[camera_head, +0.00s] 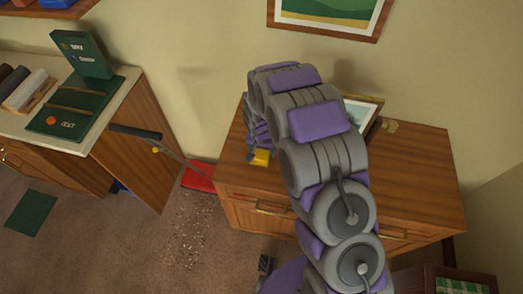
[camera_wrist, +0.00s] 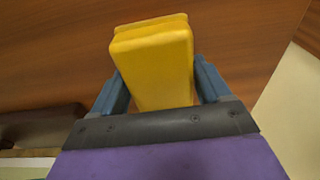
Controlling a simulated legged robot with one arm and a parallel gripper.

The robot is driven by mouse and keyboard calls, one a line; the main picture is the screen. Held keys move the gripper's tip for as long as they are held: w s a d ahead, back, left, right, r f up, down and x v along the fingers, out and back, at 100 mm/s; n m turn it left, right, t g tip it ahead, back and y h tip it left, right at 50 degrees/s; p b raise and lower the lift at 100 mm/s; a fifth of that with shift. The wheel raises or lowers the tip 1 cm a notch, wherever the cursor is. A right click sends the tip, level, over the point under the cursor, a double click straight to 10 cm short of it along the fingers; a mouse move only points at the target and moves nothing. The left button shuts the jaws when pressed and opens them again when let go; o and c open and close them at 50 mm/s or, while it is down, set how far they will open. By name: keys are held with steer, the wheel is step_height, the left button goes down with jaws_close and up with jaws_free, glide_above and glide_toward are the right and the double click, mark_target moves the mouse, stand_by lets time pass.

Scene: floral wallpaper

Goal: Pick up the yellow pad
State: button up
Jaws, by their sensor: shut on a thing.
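The yellow pad (camera_wrist: 152,62) is a thick yellow block between the two blue-grey fingers of my gripper (camera_wrist: 158,88) in the wrist view. My gripper is shut on it, with a finger against each side. In the head view the yellow pad (camera_head: 261,157) shows as a small yellow shape at the end of my gripper (camera_head: 258,150), over the left part of the wooden cabinet top (camera_head: 420,160). I cannot tell whether the pad touches the wood or is just above it. My arm hides much of the cabinet's middle.
A framed picture (camera_head: 364,108) stands on the cabinet behind my arm. A counter (camera_head: 15,122) with a green device (camera_head: 75,106) is at the left. A red dustpan-like thing (camera_head: 199,177) and scattered crumbs (camera_head: 190,228) lie on the floor. The cabinet's right side is clear.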

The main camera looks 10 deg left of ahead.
steer(key=shift+r, duration=0.1)
steer(key=shift+r, duration=0.6)
step_height(320, 180, up, 2)
steer(key=shift+r+p, duration=0.1)
steer(key=shift+p, duration=0.45)
steer(key=s+d, duration=0.2)
steer(key=s, duration=0.2)
steer(key=s+d+r+p, duration=0.1)
steer(key=s+d, duration=0.2)
steer(key=s, duration=0.2)
steer(key=s+d+p, duration=0.1)
steer(key=s+d, duration=0.1)
steer(key=s, duration=0.3)
steer(key=shift+s+d+r, duration=0.15)
steer(key=shift+r, duration=0.1)
